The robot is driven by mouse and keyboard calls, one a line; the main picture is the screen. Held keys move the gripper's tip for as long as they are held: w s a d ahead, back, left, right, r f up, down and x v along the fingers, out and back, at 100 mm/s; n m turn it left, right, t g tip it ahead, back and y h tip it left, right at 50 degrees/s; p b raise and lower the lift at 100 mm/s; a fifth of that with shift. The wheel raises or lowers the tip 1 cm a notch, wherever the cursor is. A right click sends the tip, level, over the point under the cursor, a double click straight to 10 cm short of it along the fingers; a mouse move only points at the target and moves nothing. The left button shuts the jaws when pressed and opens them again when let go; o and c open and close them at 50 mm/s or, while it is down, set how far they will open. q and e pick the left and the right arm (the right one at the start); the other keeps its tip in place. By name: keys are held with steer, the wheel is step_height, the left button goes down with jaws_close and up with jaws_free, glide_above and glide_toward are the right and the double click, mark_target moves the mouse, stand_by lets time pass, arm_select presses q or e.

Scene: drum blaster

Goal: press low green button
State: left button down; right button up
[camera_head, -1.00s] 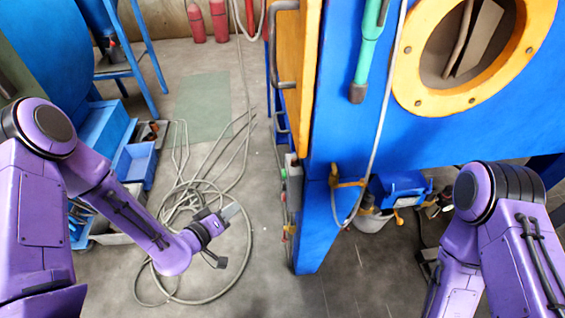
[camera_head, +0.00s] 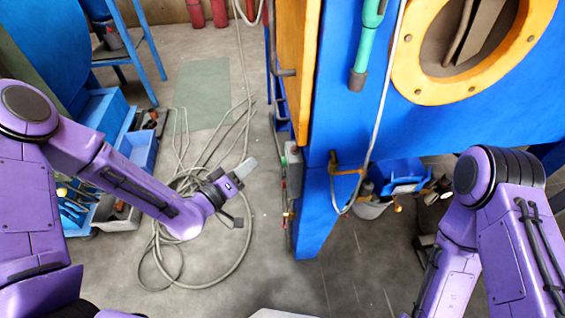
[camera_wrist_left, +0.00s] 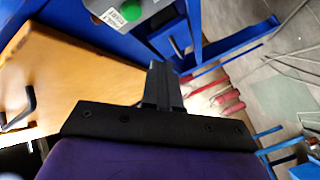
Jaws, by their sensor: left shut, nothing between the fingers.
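A green button (camera_wrist_left: 131,11) sits on a grey control box (camera_wrist_left: 108,13) at the top of the left wrist view, partly cut off by the frame edge. In the head view, a grey box (camera_head: 293,169) is on the left side of the blue cabinet, and its button faces are hidden. My left gripper (camera_head: 246,167) is shut and empty, to the left of that box and apart from it. Its fingers (camera_wrist_left: 163,85) show in the wrist view below the green button. My right gripper is out of view; only my right arm shows.
The blue cabinet (camera_head: 340,130) with its orange side panel stands right of my left gripper. A loose cable coil (camera_head: 200,270) lies on the floor below. Blue bins (camera_head: 142,150) stand at the left. A hose (camera_head: 386,90) hangs on the cabinet front.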

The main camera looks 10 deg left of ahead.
arm_select(q)
steer(key=shift+w+d+b, duration=0.15)
steer(key=shift+w+d, duration=0.05)
steer(key=shift+d, duration=0.55)
steer(key=shift+w+d+b, duration=0.15)
steer(key=shift+w+d, duration=0.1)
steer(key=shift+d, duration=0.55)
steer(key=shift+w+d+b, duration=0.15)
steer(key=shift+w+d, duration=0.05)
steer(key=shift+d, duration=0.55)
steer(key=shift+d, duration=0.1)
steer(key=shift+w+d, duration=0.1)
steer(key=shift+d, duration=0.2)
steer(key=shift+w+d, duration=0.15)
steer(key=shift+d, duration=0.25)
stand_by(0.7)
steer(key=shift+a, duration=0.15)
steer(key=shift+s+a, duration=0.25)
steer(key=shift+a, duration=0.4)
steer(key=a, duration=0.2)
steer(key=s+a, duration=0.1)
steer(key=a, duration=0.2)
steer(key=shift+s+p, duration=0.2)
steer(key=shift+p, duration=0.2)
